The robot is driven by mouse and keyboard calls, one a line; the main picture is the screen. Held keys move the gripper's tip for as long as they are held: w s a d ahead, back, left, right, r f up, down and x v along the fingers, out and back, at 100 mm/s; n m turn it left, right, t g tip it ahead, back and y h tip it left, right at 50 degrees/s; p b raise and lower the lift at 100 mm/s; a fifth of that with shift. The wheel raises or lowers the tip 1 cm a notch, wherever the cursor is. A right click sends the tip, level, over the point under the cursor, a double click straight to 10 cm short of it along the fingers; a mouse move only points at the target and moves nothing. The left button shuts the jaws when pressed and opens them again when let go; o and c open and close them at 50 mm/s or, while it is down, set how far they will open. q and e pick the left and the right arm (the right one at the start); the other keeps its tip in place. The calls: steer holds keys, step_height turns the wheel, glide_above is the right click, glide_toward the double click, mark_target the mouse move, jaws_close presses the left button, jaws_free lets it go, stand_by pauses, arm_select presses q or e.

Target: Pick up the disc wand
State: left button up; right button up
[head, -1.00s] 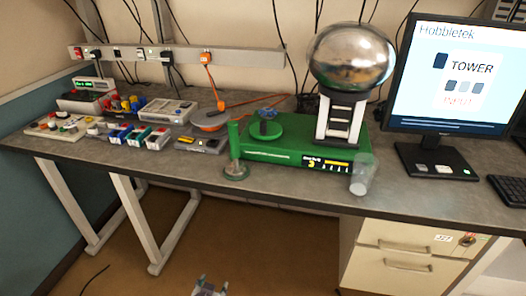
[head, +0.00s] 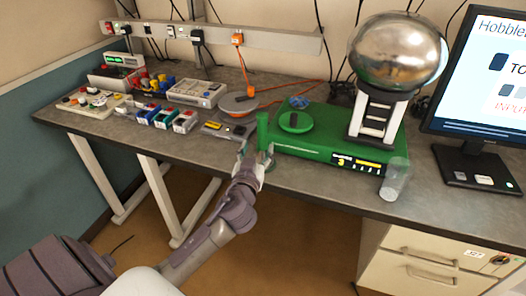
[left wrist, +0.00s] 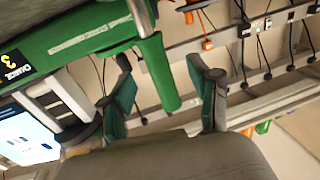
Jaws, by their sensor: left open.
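The disc wand (head: 262,131) has an upright green handle and stands at the table's front edge, beside the green base of the silver-sphere machine. Its round foot is mostly hidden behind my left gripper (head: 256,160). That gripper is open and reaches up to the wand from the front. In the left wrist view, the wand's green handle (left wrist: 158,72) shows between the two spread fingers of my left gripper (left wrist: 163,72). No grip on it shows, and I cannot tell how deep it sits between them. My right gripper is not in view.
The green machine base (head: 320,150) with a silver sphere (head: 397,50) stands right of the wand. A clear cup (head: 394,180) is at its front right corner. Left are a grey disc with an orange cable (head: 238,104), small boxes (head: 184,121) and a monitor is far right.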

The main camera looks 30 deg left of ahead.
mark_target(261, 137)
arm_select(q)
steer(key=shift+w+a+r, duration=0.15)
steer(key=shift+w+r, duration=0.1)
steer(key=shift+w, duration=0.25)
steer(key=shift+w+a+r+p, duration=0.2)
steer(key=shift+w+r+p, duration=0.05)
steer(key=shift+w+p, duration=0.3)
steer(key=shift+w+a+r+p, duration=0.2)
steer(key=shift+w+p, duration=0.25)
steer(key=shift+w, duration=0.2)
steer(key=shift+w+a+f, duration=0.2)
steer(key=shift+w, duration=0.35)
steer(key=shift+w+a+f, duration=0.15)
steer(key=shift+w, duration=0.4)
steer(key=shift+s, duration=0.1)
jaws_close()
